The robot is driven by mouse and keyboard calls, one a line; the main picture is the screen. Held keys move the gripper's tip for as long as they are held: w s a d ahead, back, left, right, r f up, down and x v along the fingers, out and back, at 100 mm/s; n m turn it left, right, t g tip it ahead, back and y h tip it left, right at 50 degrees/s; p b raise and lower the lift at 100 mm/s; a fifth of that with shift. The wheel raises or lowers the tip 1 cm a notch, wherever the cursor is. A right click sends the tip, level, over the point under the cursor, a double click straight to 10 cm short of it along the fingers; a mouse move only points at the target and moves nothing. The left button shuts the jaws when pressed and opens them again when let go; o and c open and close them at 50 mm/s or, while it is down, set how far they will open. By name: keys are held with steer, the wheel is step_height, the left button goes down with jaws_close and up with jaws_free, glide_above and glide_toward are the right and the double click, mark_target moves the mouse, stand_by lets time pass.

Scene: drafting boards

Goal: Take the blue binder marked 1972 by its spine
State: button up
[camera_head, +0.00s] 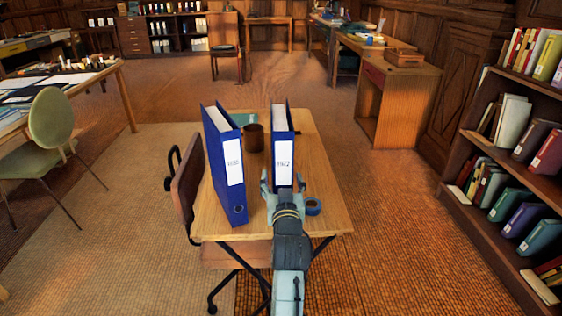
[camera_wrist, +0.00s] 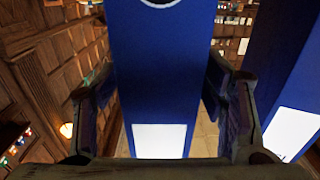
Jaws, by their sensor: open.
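A blue binder (camera_head: 282,152) stands upright on the small wooden table (camera_head: 330,215), its spine toward me. Its white label seems to read 1972, though the print is small. My gripper (camera_head: 283,183) is open at the low part of this spine, one finger on each side. In the wrist view the spine (camera_wrist: 158,75) lies between the two fingers (camera_wrist: 160,100), with its white label at the bottom. I cannot tell whether either finger touches it. A second blue binder (camera_head: 226,160) stands tilted to the left, its label too small to read surely; it also shows in the wrist view (camera_wrist: 288,75).
A brown cup (camera_head: 253,138) and a teal item (camera_head: 243,119) are behind, between the binders. A blue tape roll (camera_head: 313,206) lies right of my gripper. A chair (camera_head: 187,195) is at the table's left. A bookcase (camera_head: 475,205) stands at the right.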

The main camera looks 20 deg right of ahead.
jaws_close()
steer(key=shift+r, duration=0.1)
stand_by(1.0)
